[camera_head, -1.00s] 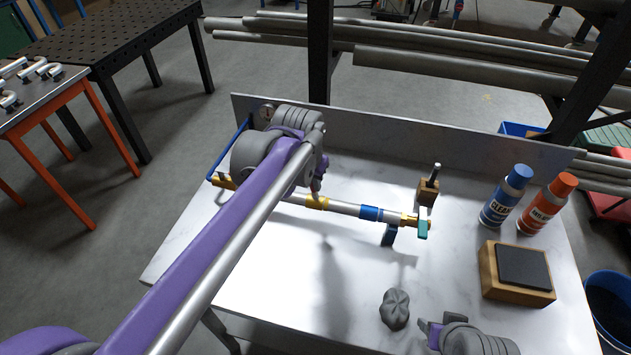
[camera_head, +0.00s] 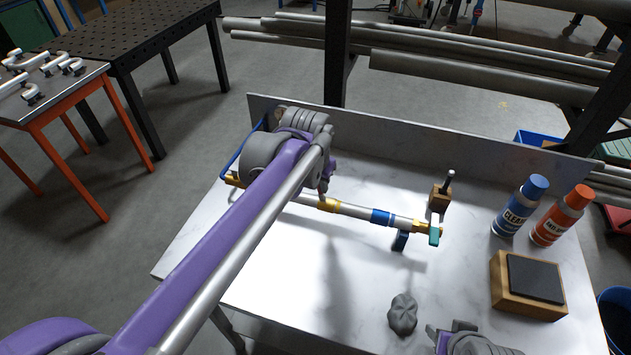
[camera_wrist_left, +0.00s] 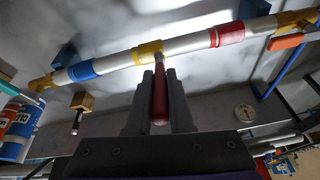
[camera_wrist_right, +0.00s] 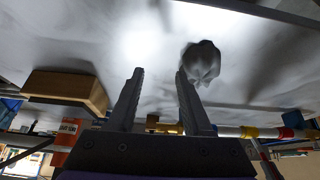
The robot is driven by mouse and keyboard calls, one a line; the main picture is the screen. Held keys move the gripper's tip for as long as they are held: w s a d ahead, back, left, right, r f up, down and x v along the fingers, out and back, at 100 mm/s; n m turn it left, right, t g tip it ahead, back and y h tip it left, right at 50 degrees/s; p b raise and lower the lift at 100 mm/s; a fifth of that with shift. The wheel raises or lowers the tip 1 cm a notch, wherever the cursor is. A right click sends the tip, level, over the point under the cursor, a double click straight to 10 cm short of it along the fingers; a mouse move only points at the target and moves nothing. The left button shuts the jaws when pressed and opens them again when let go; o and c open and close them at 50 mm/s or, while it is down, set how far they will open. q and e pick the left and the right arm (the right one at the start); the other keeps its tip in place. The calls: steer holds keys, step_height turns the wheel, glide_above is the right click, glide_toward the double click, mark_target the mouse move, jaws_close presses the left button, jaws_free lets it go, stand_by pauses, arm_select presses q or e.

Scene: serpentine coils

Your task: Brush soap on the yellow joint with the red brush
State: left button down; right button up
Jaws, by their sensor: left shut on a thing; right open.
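The yellow joint (camera_head: 328,204) is a band on the silver pipe, between a blue band and my left arm in the head view. In the left wrist view the yellow joint (camera_wrist_left: 147,52) lies just past my left gripper (camera_wrist_left: 159,75). That gripper is shut on the red brush (camera_wrist_left: 159,98), which points at the joint. Its tip is at or very near the joint; I cannot tell if it touches. My right gripper (camera_wrist_right: 158,75) is open and empty near the table's front, beside a grey crumpled lump (camera_wrist_right: 202,62).
A blue can (camera_head: 520,205) and an orange-capped can (camera_head: 562,215) stand at the right, behind a wooden block with a dark pad (camera_head: 530,285). A small wooden holder (camera_head: 439,198) stands behind the pipe's right end. The pipe also carries a red band (camera_wrist_left: 228,35).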

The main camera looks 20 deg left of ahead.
arm_select(q)
steer(key=shift+d, duration=1.2)
arm_select(e)
steer(key=shift+w+r, duration=0.1)
steer(key=shift+r, duration=0.05)
arm_select(q)
steer(key=shift+d+r, duration=0.1)
steer(key=shift+d, duration=0.5)
arm_select(e)
steer(key=shift+r, duration=0.15)
arm_select(q)
steer(key=shift+a, duration=1.65)
arm_select(e)
steer(key=shift+w+r, duration=0.1)
arm_select(q)
steer(key=shift+w+a, duration=0.1)
steer(key=shift+a, duration=0.6)
